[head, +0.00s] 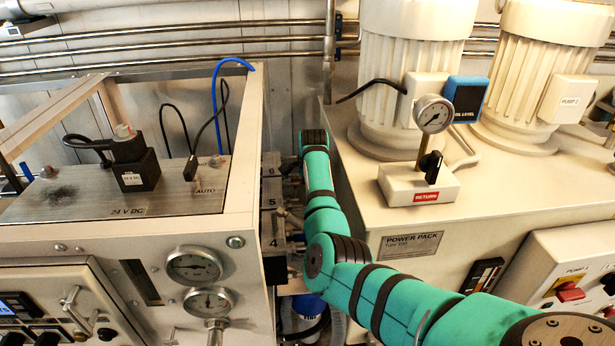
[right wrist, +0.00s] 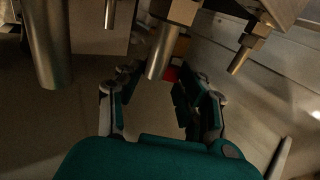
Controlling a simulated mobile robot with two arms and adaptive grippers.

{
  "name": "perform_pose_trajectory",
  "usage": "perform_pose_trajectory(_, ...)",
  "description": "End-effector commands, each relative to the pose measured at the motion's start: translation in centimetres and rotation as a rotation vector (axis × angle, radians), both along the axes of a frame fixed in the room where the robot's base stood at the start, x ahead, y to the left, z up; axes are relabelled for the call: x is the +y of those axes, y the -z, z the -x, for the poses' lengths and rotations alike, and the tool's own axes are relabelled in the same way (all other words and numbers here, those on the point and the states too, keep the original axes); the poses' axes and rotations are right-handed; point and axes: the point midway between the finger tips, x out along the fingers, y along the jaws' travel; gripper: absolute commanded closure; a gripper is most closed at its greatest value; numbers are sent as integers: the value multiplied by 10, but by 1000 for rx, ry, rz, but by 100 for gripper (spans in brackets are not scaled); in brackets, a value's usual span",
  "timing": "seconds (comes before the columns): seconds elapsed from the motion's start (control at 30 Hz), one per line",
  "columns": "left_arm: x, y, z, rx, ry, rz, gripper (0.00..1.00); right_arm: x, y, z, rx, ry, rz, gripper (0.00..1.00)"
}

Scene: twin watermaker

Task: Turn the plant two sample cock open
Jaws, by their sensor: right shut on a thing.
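In the head view my teal right arm reaches from the lower right into the gap between the left cabinet and the power pack. Its gripper is hidden there. In the right wrist view my right gripper (right wrist: 154,84) has its two fingers on either side of a part of the sample cock, with a metal spout (right wrist: 161,52) between the fingertips. A small red part (right wrist: 171,73) shows behind the spout, partly covered by the right finger. The exact contact and the turn of the cock's handle cannot be told. My left gripper is in neither view.
The left cabinet (head: 255,120) and the power pack (head: 480,195) hem in my right arm. Gauges (head: 193,267) are on the left cabinet's front. In the right wrist view, another metal pipe (right wrist: 43,45) hangs left and a nozzle (right wrist: 243,54) right, close to the fingers.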

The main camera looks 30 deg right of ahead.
Motion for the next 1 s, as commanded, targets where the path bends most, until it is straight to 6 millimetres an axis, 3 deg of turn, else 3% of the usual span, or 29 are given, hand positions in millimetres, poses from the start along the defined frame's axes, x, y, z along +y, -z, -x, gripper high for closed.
perform_pose_trajectory(0.23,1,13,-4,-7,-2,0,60,4,5,0,-89,-3,37,94)
perform_pose_trajectory(0.6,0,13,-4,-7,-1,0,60,3,1,1,-112,-4,50,94)
perform_pose_trajectory(0.63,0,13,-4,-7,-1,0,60,3,1,1,-112,-4,50,60)
perform_pose_trajectory(0.8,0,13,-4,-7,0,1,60,3,1,1,-112,-3,51,38)
perform_pose_trajectory(1.0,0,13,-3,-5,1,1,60,2,1,1,-112,-3,52,38)
